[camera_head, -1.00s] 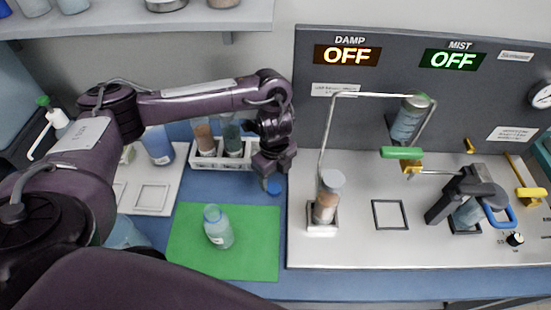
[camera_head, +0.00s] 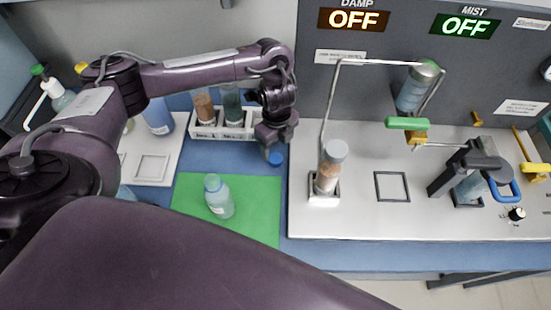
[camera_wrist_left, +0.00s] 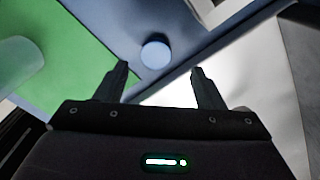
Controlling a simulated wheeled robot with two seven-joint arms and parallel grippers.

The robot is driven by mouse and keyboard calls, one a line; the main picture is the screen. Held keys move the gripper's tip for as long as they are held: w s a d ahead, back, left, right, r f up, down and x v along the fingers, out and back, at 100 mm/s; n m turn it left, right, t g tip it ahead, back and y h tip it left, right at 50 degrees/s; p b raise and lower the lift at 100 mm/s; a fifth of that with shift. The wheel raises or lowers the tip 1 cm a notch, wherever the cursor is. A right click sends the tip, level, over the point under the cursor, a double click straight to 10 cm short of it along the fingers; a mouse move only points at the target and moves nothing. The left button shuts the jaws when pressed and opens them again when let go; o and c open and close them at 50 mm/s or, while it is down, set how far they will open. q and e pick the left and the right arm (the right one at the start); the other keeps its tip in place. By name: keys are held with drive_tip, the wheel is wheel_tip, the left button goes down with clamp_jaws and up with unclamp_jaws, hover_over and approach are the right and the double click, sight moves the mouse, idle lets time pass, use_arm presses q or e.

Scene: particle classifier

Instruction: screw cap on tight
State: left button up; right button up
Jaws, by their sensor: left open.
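A small round blue cap (camera_head: 276,157) lies on the blue bench, in the gap between the green mat and the grey machine. It also shows in the left wrist view (camera_wrist_left: 155,54), just beyond the fingertips and roughly centred between them. My left gripper (camera_wrist_left: 159,72) is open and empty, pointing down at the cap; in the head view (camera_head: 272,144) it hangs over the cap and partly hides it. A pale blue translucent bottle (camera_head: 219,198) stands on the green mat (camera_head: 255,215), left of the cap. My right gripper is not in view.
A white rack (camera_head: 205,131) with filled vials stands behind the mat. The grey machine (camera_head: 350,222) on the right carries a wire frame and a brown-filled jar (camera_head: 327,178). A white tray (camera_head: 152,168) and a blue bottle (camera_head: 158,118) are at the left.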

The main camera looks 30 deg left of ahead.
sight(275, 158)
use_arm(q)
drive_tip(key=shift+s+f, duration=0.15)
drive_tip(key=shift+f, duration=0.15)
drive_tip(key=f, duration=0.1)
drive_tip(key=f+b, duration=0.1)
drive_tip(key=f, duration=0.1)
drive_tip(key=shift+s+f, duration=0.2)
drive_tip(key=shift+f, duration=0.6)
drive_tip(key=shift+w, duration=0.1)
drive_tip(key=c, duration=1.1)
drive_tip(key=shift+c, duration=0.2)
